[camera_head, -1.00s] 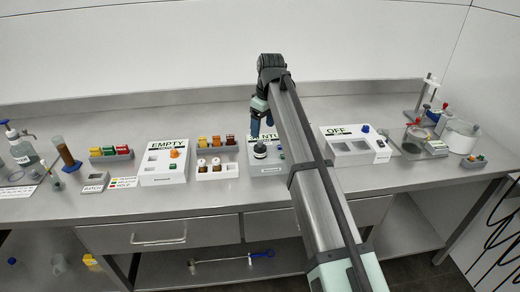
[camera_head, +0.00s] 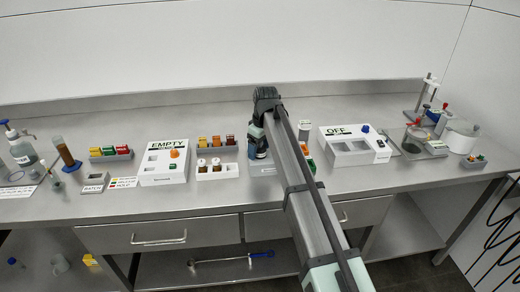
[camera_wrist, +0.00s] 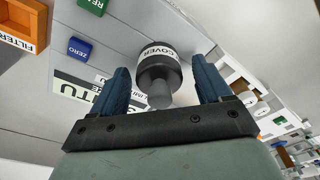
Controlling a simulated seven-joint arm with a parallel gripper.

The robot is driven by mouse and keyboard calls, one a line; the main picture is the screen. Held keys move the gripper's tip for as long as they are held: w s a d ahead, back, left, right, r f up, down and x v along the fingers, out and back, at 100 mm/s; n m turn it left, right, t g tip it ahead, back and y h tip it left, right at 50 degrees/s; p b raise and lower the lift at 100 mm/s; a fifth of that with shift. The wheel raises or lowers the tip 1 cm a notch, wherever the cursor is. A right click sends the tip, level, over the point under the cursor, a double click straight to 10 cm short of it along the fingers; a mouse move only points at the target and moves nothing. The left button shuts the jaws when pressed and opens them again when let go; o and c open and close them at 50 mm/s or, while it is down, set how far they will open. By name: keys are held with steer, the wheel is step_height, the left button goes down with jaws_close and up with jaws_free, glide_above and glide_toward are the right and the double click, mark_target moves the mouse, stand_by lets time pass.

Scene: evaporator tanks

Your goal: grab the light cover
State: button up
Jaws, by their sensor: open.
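The light cover (camera_wrist: 158,66) is a dark round cap with a white band lettered "COVER" and a grey knob facing my gripper, in the wrist view. It sits on the white panel of the turbidity device, whose lettering "NTU" (camera_wrist: 105,98) shows partly. My gripper (camera_wrist: 162,84) is open, with one blue finger on each side of the knob. I cannot tell whether the fingers touch the cover. In the head view my gripper (camera_head: 257,150) is over the device, and my arm hides the cover and most of the device.
A green button (camera_wrist: 92,5), a blue "ZERO" button (camera_wrist: 80,48) and an orange "FILTER" frame (camera_wrist: 22,25) are near the cover. The vial rack (camera_head: 216,172) and "EMPTY" box (camera_head: 165,163) stand to the left. The "OFF" box (camera_head: 350,147) stands to the right.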

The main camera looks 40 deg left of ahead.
steer(key=shift+r, duration=0.1)
steer(key=c, duration=1.2)
